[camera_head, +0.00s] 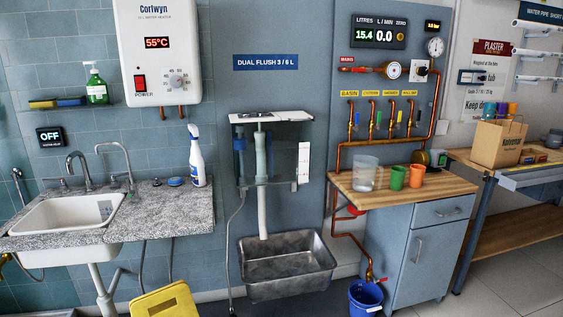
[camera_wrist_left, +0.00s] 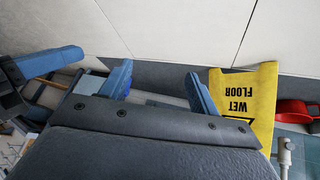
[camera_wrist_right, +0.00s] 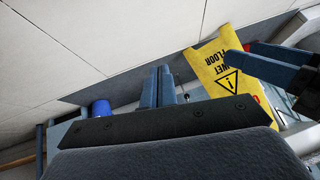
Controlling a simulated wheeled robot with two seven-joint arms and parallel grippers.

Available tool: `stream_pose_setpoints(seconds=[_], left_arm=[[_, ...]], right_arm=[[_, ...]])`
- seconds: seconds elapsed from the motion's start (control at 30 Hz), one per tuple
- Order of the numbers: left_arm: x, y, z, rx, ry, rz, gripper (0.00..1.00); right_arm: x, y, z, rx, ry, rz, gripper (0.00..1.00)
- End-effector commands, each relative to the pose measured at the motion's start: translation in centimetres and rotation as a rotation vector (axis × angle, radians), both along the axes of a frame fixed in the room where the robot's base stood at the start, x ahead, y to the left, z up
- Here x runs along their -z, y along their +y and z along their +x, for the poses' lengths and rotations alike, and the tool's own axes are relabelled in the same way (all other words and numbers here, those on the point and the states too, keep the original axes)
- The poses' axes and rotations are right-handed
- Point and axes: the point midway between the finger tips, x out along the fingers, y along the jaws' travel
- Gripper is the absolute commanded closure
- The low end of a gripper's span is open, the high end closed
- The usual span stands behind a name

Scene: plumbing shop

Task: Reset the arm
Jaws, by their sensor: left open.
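Neither of my grippers shows in the head view. In the left wrist view my left gripper (camera_wrist_left: 160,72) has its two blue fingers wide apart, with nothing between them. In the right wrist view my right gripper (camera_wrist_right: 159,72) has its two fingers close together, with nothing visible held between them. Blue finger-like parts of my other arm show at the left of the left wrist view and at the right of the right wrist view. Both grippers appear clear of the shop's fixtures.
A yellow wet floor sign (camera_head: 164,302) stands at the front; it shows in the left wrist view (camera_wrist_left: 247,95) and the right wrist view (camera_wrist_right: 222,62). A blue bucket (camera_head: 366,297), metal basin (camera_head: 287,264), sink counter (camera_head: 165,212) and wooden-topped cabinet (camera_head: 433,190) line the wall.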

Motion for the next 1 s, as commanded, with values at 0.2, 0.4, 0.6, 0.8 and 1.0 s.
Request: stream_pose_setpoints(seconds=[0.2, 0.4, 0.6, 0.8, 1.0], left_arm=[[-9.9, 1.7, 0.3, 0.011, 0.088, 0.042, 0.38], [-21.2, 4.2, -1.0, 0.017, 0.209, 0.101, 0.38], [-28.3, 6.2, -2.8, 0.015, 0.299, 0.141, 0.38], [-30.1, 6.8, -3.6, 0.016, 0.329, 0.154, 0.38], [-30.1, 6.8, -3.6, 0.016, 0.329, 0.154, 0.38]], right_arm=[[-9.9, -1.7, 0.3, -0.010, 0.088, -0.042, 1.00], [-21.2, -4.3, -1.0, -0.017, 0.210, -0.101, 1.00], [-28.3, -6.2, -2.9, -0.015, 0.299, -0.141, 1.00], [-30.1, -6.8, -3.6, -0.015, 0.330, -0.154, 1.00], [-30.1, -6.8, -3.6, -0.015, 0.330, -0.154, 1.00]])
